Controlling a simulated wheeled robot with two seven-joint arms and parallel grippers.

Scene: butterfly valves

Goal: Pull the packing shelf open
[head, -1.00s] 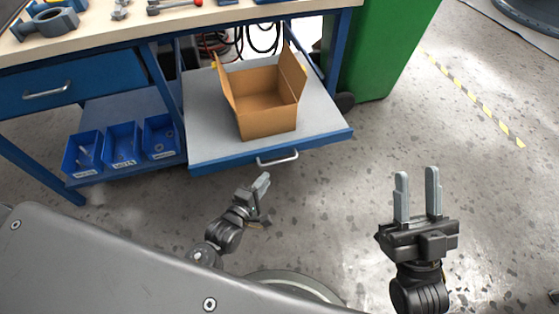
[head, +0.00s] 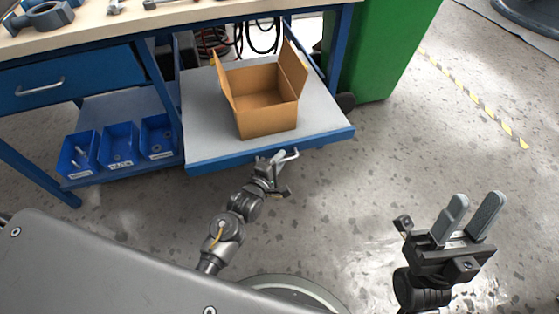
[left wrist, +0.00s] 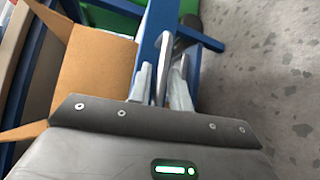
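The packing shelf (head: 205,115) is a grey pull-out board with a blue front edge, low under the workbench. It sticks out in front of the bench. Its silver bar handle (head: 291,154) is on the front edge and also shows in the left wrist view (left wrist: 163,62). My left gripper (head: 276,158) is at this handle. In the left wrist view its two fingers (left wrist: 160,82) stand one on each side of the bar, seemingly with small gaps. Firm contact cannot be made out. My right gripper (head: 474,202) is open and empty above the floor at right.
An open cardboard box (head: 268,122) stands on the shelf. Blue bins (head: 119,145) sit on a lower shelf at left, below a blue drawer (head: 70,83). A green bin (head: 390,50) stands right of the shelf. The floor in front is clear.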

